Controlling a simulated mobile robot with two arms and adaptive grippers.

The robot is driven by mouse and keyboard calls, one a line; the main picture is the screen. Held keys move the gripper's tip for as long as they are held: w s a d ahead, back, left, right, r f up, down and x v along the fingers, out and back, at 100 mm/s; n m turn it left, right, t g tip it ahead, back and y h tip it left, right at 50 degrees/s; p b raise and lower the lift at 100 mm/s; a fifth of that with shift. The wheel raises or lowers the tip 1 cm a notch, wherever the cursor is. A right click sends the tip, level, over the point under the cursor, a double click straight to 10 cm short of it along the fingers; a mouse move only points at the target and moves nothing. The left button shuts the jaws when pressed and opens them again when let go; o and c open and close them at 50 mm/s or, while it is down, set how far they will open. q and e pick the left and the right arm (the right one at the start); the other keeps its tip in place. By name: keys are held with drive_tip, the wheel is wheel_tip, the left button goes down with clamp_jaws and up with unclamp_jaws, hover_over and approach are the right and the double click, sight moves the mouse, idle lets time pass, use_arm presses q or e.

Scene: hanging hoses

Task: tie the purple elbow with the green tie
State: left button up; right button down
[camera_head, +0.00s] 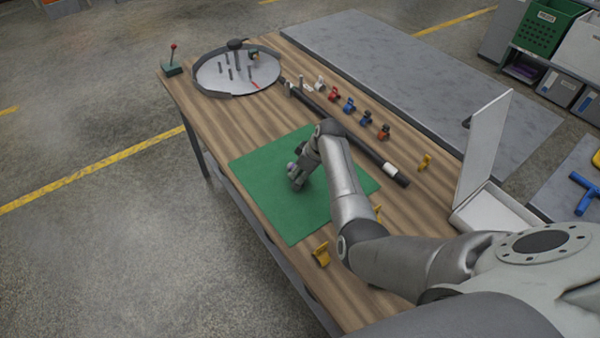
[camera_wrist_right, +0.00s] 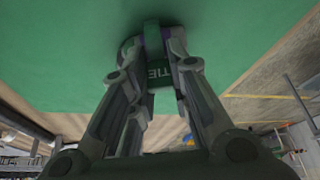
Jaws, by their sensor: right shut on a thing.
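My right gripper (camera_head: 297,178) is low over the green mat. In the right wrist view its fingers (camera_wrist_right: 156,52) are shut on the green tie (camera_wrist_right: 158,76), which carries the letters TIE. Bits of the purple elbow (camera_wrist_right: 171,34) show beside the tie's strap, at the fingertips. A small purple patch of the elbow (camera_head: 291,165) also shows beside the gripper in the head view. The fingers hide most of both, so I cannot tell whether the tie goes around the elbow or only lies against it. My left gripper is not in view.
The green mat (camera_head: 262,170) lies on the wooden table (camera_head: 215,125). A black tube (camera_head: 370,155), a row of small coloured parts (camera_head: 349,105) and yellow pieces (camera_head: 321,254) are around it. A round tray with pegs (camera_head: 212,88) is at the far end; an open white case (camera_head: 483,150) stands right.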

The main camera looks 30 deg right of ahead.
drive_tip(key=shift+s+a+f+b, duration=0.15)
drive_tip(key=shift+s+f+b, duration=0.3)
drive_tip(key=shift+f, duration=0.3)
idle(0.4)
drive_tip(key=c, duration=1.4)
unclamp_jaws()
drive_tip(key=shift+o, duration=0.6)
drive_tip(key=shift+w+f, duration=0.2)
drive_tip(key=shift+r, duration=0.1)
drive_tip(key=shift+s+d+r, duration=0.15)
drive_tip(key=shift+d+r, duration=0.05)
drive_tip(key=shift+r, duration=0.25)
drive_tip(key=v, duration=1.1)
drive_tip(key=shift+w+r, duration=0.25)
drive_tip(key=shift+r, duration=0.15)
drive_tip(key=shift+c, duration=0.4)
